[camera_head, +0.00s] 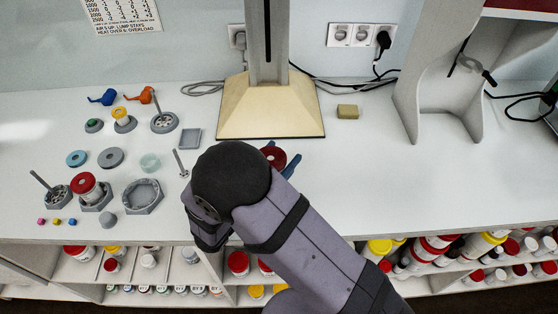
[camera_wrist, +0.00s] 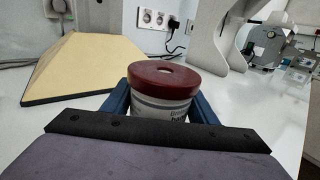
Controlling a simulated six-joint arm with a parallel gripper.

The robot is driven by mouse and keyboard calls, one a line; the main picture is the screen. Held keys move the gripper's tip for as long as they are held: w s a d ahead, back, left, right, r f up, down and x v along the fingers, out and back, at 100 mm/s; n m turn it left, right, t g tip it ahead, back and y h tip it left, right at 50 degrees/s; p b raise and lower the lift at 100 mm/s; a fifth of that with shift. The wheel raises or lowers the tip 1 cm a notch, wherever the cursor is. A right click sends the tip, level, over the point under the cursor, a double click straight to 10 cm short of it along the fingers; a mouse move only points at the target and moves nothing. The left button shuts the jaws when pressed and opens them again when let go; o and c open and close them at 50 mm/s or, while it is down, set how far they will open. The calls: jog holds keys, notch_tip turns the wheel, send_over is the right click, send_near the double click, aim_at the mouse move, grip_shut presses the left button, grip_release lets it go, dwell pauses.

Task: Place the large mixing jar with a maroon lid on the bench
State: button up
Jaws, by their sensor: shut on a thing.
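The large mixing jar (camera_wrist: 163,95) has a maroon lid with a small pale hole in its middle and a white labelled body. In the wrist view it stands upright between the blue fingers of my gripper (camera_wrist: 160,108), which is shut on it. In the head view only part of the maroon lid (camera_head: 272,156) shows beside a blue finger, and my arm hides the rest.
A cream pyramid-shaped base (camera_head: 270,108) with a column stands just behind the jar. A small yellow block (camera_head: 347,112) and a grey stand (camera_head: 440,90) are to the right. The bench right of my arm is clear.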

notch_tip(320, 180, up, 11)
jog(key=p, duration=0.2)
dwell(0.6)
jog(key=f+b, duration=0.1)
jog(key=b, duration=0.2)
jog(key=shift+f, duration=0.3)
jog(key=f+b, duration=0.1)
jog(key=b, duration=0.2)
jog(key=shift+r, duration=0.1)
jog(key=shift+f, duration=4.95)
